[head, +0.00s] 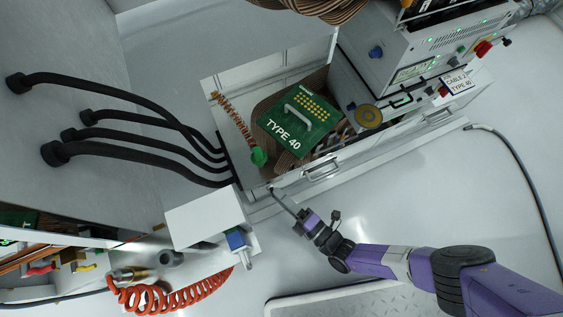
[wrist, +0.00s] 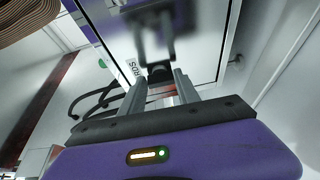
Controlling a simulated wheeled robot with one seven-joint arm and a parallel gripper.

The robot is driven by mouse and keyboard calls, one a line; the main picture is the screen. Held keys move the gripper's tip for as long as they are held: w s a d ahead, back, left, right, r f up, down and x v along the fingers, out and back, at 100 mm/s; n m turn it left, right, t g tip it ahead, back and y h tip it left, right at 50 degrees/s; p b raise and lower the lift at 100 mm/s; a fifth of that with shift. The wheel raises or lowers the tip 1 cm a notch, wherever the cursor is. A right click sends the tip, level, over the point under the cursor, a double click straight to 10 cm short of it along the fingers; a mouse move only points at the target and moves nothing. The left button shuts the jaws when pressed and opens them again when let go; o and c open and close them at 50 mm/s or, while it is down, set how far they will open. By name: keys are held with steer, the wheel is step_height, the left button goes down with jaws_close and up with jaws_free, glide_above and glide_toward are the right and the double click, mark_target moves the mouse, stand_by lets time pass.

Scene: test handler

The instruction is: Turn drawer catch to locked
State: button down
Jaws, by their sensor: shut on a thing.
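The white drawer front (head: 345,160) carries a silver bar handle (head: 322,170). My gripper (head: 274,191) reaches the left end of this front, left of the handle. In the wrist view my gripper (wrist: 160,84) points at a glossy white panel with a partly hidden label (wrist: 133,67) reading "RDS". Its two grey fingers are shut on a small dark piece (wrist: 159,73) at the panel, which looks like the drawer catch. Most of the catch is hidden between the fingertips, so its turn position cannot be told. A dark reflection shows in the panel above it.
A green "TYPE 40" board (head: 300,122) lies in the open-topped bay behind the front, with a green knob (head: 259,157) on a coiled cord. A white box (head: 208,216) stands left of my gripper. Thick black cables (head: 140,150) run at left.

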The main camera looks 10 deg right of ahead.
steer(key=c, duration=0.9)
jaws_free()
step_height(320, 180, up, 20)
steer(key=p, duration=1.1)
